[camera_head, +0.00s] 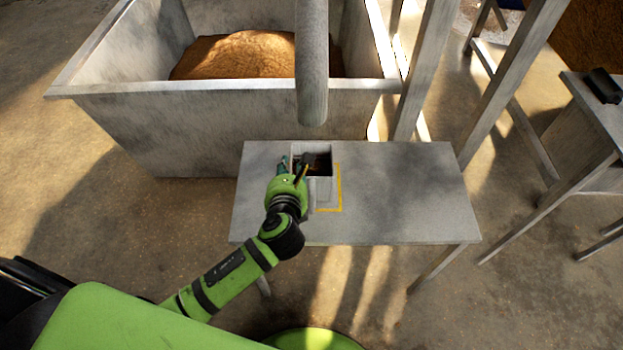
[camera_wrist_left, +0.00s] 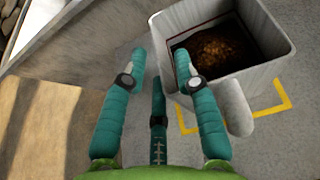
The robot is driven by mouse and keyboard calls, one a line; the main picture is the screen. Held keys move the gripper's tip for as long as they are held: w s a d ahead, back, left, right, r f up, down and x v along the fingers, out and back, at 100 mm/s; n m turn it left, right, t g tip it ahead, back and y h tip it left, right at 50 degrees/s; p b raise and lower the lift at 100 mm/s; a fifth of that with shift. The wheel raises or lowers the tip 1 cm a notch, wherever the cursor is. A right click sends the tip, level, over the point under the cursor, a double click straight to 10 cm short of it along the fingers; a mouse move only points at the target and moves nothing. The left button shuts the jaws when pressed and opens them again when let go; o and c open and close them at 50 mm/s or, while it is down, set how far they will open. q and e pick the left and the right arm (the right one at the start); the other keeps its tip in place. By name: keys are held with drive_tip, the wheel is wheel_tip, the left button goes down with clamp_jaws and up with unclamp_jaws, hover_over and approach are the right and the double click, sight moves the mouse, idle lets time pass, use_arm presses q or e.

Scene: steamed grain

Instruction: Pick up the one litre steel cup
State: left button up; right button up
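The steel cup (camera_head: 322,183) is a square grey vessel standing upright on the small grey table (camera_head: 410,195). In the left wrist view the cup (camera_wrist_left: 262,82) is at the upper right, with brown grain inside and a rounded handle-like tab (camera_wrist_left: 236,108) on its near side. My left gripper (camera_head: 293,162) is at the cup's left side. In the wrist view its teal fingers (camera_wrist_left: 160,68) are spread, with bare tabletop between them. The right-hand finger overlaps the cup's near-left corner in the picture; I cannot tell whether it touches. My right gripper is not in view.
A yellow corner mark (camera_head: 341,190) lies on the tabletop around the cup's right and near sides. A vertical grey pipe (camera_head: 312,70) hangs just behind the cup. A large grey trough (camera_head: 220,125) with brown grain stands behind the table. The table's right half is clear.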

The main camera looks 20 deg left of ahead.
use_arm(q)
drive_tip(key=x, duration=0.2)
drive_tip(key=shift+w+f, duration=0.15)
drive_tip(key=shift+w, duration=0.1)
drive_tip(key=shift+w+a+f, duration=0.1)
drive_tip(key=shift+w+a, duration=0.05)
drive_tip(key=shift+w, duration=0.05)
clamp_jaws()
drive_tip(key=shift+w, duration=0.1)
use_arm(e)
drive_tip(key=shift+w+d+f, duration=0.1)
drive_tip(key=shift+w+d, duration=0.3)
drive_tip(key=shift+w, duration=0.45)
